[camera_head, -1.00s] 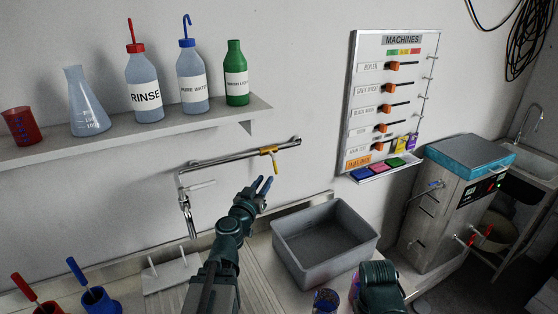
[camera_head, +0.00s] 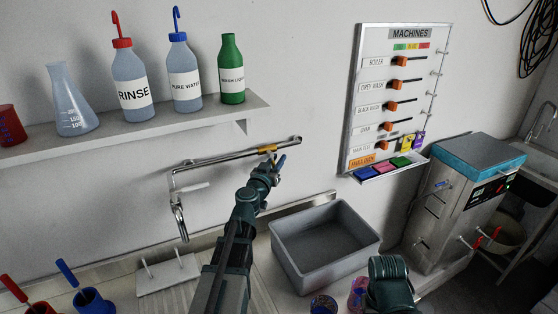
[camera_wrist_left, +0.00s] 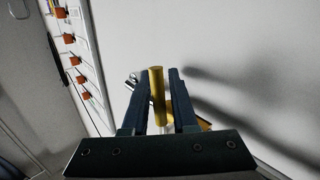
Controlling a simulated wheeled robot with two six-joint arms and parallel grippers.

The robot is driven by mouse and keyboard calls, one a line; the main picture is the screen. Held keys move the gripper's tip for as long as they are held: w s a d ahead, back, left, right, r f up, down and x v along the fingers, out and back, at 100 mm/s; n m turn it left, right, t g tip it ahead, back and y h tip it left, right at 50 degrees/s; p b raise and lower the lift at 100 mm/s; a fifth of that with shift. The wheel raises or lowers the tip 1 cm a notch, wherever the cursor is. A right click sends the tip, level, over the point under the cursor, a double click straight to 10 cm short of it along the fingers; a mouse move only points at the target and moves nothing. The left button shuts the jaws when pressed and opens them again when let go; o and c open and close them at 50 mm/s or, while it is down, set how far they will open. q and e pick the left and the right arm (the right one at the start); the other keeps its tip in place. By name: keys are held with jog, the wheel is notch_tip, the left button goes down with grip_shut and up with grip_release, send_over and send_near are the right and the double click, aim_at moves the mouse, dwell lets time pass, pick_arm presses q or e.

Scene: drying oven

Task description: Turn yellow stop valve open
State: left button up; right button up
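The yellow stop valve (camera_head: 267,149) sits on the metal pipe on the wall, below the shelf. In the left wrist view its yellow handle (camera_wrist_left: 157,92) stands between the two fingers. My left gripper (camera_head: 277,163) is at the valve, with its fingers on either side of the handle. It looks open, with a narrow gap beside the handle; whether one finger touches it I cannot tell. The fingers also show in the left wrist view (camera_wrist_left: 160,100). Part of my right arm shows at the bottom right, but its gripper is out of view.
A metal pipe (camera_head: 220,160) runs along the wall to a tap (camera_head: 180,222). A grey basin (camera_head: 326,245) stands below right of the valve. The shelf (camera_head: 150,122) above carries bottles and a flask. The machines panel (camera_head: 400,100) hangs to the right.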

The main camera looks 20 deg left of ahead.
pick_arm(q)
grip_shut()
dwell(1.4)
